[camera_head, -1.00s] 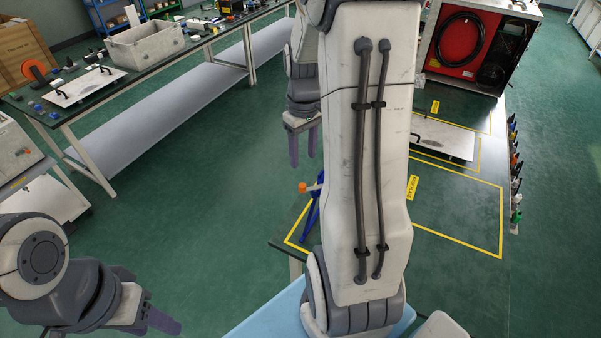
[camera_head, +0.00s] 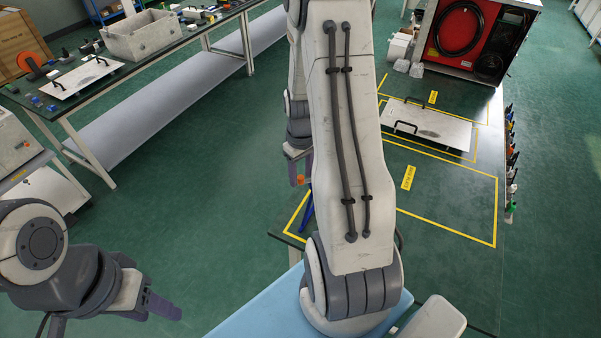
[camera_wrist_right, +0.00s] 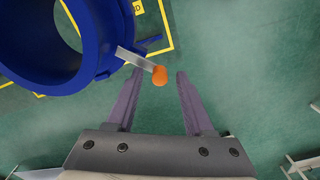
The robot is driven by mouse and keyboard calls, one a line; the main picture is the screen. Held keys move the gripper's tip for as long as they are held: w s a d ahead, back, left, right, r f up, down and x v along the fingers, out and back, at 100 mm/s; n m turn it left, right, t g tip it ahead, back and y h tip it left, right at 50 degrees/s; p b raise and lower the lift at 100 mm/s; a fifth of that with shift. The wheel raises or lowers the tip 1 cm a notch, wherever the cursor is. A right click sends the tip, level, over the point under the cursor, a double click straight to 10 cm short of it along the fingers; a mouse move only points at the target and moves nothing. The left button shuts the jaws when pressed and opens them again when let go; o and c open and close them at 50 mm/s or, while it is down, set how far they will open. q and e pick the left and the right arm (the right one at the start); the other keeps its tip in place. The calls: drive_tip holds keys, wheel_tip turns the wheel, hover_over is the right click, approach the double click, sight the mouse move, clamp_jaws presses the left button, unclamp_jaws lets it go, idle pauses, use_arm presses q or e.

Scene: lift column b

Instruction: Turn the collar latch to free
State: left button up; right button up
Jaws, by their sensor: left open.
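The collar latch is a blue ring (camera_wrist_right: 104,30) with a flat metal lever (camera_wrist_right: 135,58) that ends in an orange knob (camera_wrist_right: 160,76). In the head view a blue part (camera_head: 307,212) and the orange knob (camera_head: 299,180) show at the table's left edge, mostly hidden by my right arm. My right gripper (camera_wrist_right: 158,80) is open, with the knob at the gap between its fingertips. I cannot tell whether they touch. It also shows in the head view (camera_head: 301,172), beside the knob. My left gripper (camera_head: 155,303) is open and empty at lower left, far from the latch.
A white plate with black handles (camera_head: 428,126) lies on the green table, which has yellow outlines. A red-fronted cabinet (camera_head: 470,38) stands behind it. Another bench at left holds a grey bin (camera_head: 145,38) and a second handled plate (camera_head: 82,78). Floor between is clear.

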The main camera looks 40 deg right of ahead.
clamp_jaws()
drive_tip(key=shift+w, duration=0.1)
drive_tip(key=shift+w+d+m+b, duration=0.3)
drive_tip(key=shift+d+m, duration=0.5)
drive_tip(key=shift+m, duration=2.2)
drive_tip(key=shift+w+d+m+b, duration=0.25)
drive_tip(key=shift+d+m, duration=0.5)
drive_tip(key=shift+m, duration=2.25)
drive_tip(key=shift+w+d+m+b, duration=0.15)
drive_tip(key=shift+w+d+m, duration=0.45)
drive_tip(key=shift+m, duration=2.4)
drive_tip(key=shift+s+d, duration=0.25)
drive_tip(key=shift+s, duration=0.05)
drive_tip(key=shift+o, duration=0.6)
unclamp_jaws()
